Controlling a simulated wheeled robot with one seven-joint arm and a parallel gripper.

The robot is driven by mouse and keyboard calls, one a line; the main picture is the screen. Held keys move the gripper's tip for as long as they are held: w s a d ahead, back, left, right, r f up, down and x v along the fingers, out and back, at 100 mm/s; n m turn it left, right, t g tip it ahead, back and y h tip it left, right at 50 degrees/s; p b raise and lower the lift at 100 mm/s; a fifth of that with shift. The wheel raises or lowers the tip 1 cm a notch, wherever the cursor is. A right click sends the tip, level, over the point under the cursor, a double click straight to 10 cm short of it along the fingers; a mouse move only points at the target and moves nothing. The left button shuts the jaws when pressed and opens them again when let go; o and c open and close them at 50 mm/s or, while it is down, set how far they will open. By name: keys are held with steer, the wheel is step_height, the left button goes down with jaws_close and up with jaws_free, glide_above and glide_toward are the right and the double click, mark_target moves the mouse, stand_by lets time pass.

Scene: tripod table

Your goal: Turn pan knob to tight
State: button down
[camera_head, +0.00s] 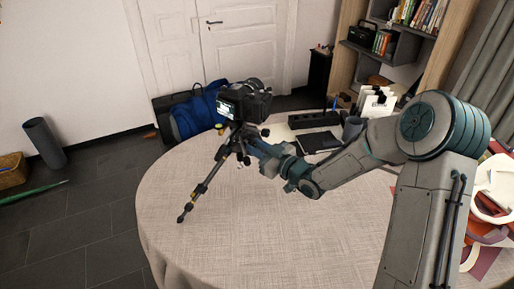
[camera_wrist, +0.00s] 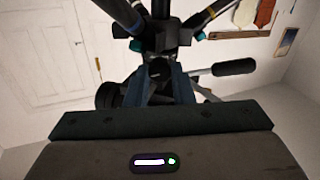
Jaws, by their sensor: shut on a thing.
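A black camera (camera_head: 255,102) sits on a tripod (camera_head: 203,187) on the round table (camera_head: 230,235). My gripper (camera_head: 251,142) reaches the tripod's upper part from the right, just below the camera. In the wrist view, the blue fingers of my gripper (camera_wrist: 161,80) are shut on the small dark pan knob (camera_wrist: 158,69), between the two fingertips. The tripod legs (camera_wrist: 122,12) spread upward there, so this view looks inverted. A black handle (camera_wrist: 233,67) sticks out to the right of the fingers. The knob's marking and its turn angle are not readable.
A dark tablet-like item (camera_head: 320,141), a black power strip (camera_head: 313,120) and a grey cup (camera_head: 352,128) are behind my forearm. A blue bag (camera_head: 195,113) is beyond the table. The front of the table is clear.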

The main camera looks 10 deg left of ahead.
steer(key=shift+m, duration=0.9)
steer(key=c, duration=1.5)
jaws_free()
steer(key=b+v, duration=0.1)
steer(key=v, duration=1.2)
steer(key=shift+s+d+f, duration=0.1)
steer(key=shift+s+d, duration=0.1)
steer(key=shift+d, duration=0.15)
